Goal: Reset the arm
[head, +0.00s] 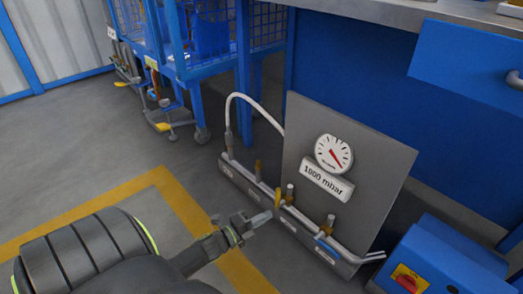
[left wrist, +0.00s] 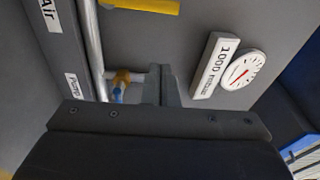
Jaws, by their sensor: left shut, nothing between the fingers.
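My left gripper (head: 262,218) reaches in from the lower left, its fingers together and empty. In the head view its tips appear just in front of the valve manifold, near the yellow lever (head: 278,197); I cannot tell whether they touch anything. My right gripper is in neither view.
The grey panel (head: 362,160) carries a round gauge (head: 333,152) and a "1000 mbar" label (head: 326,181). A blue box with a red switch (head: 407,277) stands at the lower right. Blue mesh carts (head: 190,60) stand behind. Yellow-lined floor (head: 90,212) is open at left.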

